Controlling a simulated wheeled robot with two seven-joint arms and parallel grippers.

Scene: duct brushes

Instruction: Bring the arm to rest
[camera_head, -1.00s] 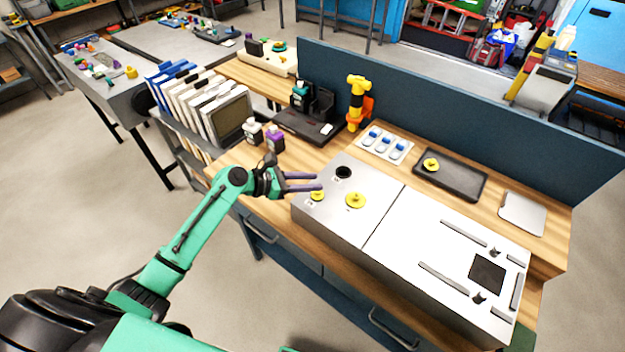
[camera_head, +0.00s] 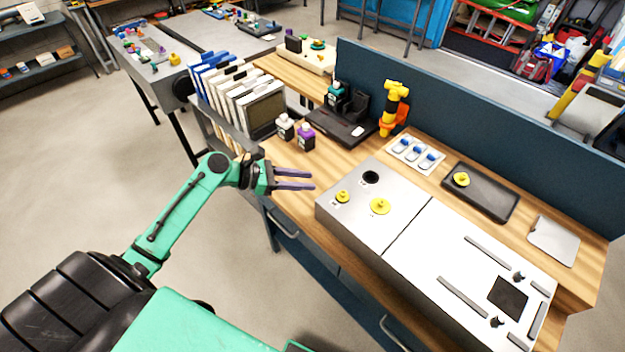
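My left gripper (camera_head: 312,180) comes in from the left on a green arm. Its two dark fingers are apart with nothing between them. It hangs over the front edge of the wooden workbench, just left of a grey metal box (camera_head: 347,222), and does not seem to touch it. The box top carries two yellow knob-like pieces (camera_head: 380,206) (camera_head: 342,196) and a dark round hole (camera_head: 370,177). A third yellow piece (camera_head: 461,179) lies on a black tray (camera_head: 499,196). My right gripper is not in view.
Two small bottles, one white-capped (camera_head: 285,127) and one purple (camera_head: 306,137), stand behind the gripper. A black stand (camera_head: 345,128), a yellow-orange tool (camera_head: 394,105) and a blue partition (camera_head: 450,102) are farther back. Binders (camera_head: 235,95) stand at left. The floor left of the bench is clear.

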